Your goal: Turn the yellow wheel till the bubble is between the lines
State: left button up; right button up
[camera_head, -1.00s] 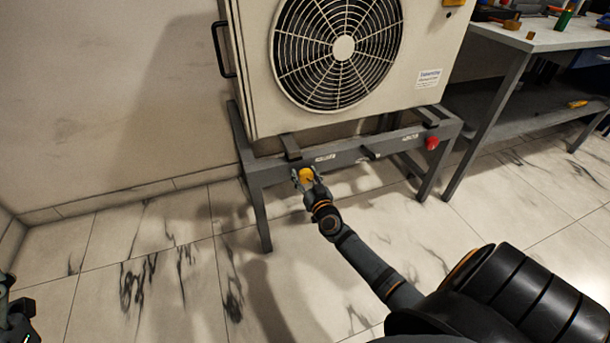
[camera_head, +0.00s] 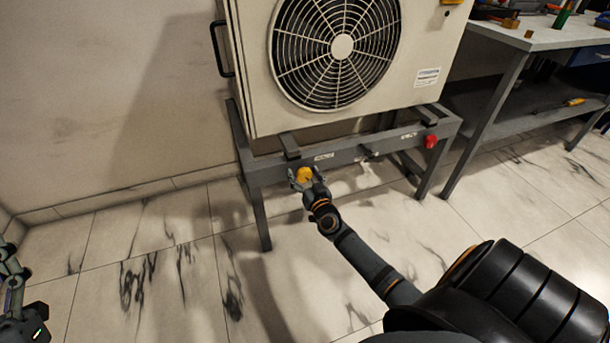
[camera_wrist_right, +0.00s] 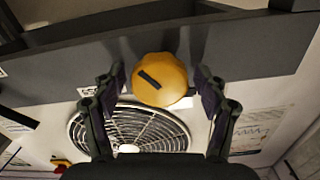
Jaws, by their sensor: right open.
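The yellow wheel (camera_head: 304,174) sits on the front rail of the grey stand, below the fan unit. In the right wrist view the yellow wheel (camera_wrist_right: 160,79) shows a dark slanted mark on its face. My right gripper (camera_head: 306,180) is at the wheel, with its open fingers on either side. In the right wrist view a gap shows between the wheel and each finger of the right gripper (camera_wrist_right: 161,88). My left arm shows at the lower left edge, but its fingertips cannot be made out. The bubble and its lines cannot be made out in either view.
A red knob (camera_head: 430,141) is at the right end of the grey stand (camera_head: 345,157). The stand carries the white fan unit (camera_head: 430,45). A workbench (camera_head: 545,38) with tools stands at the right. The tiled floor in front is clear.

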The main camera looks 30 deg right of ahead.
jog(key=v, duration=1.2)
jog(key=shift+a+r, duration=0.1)
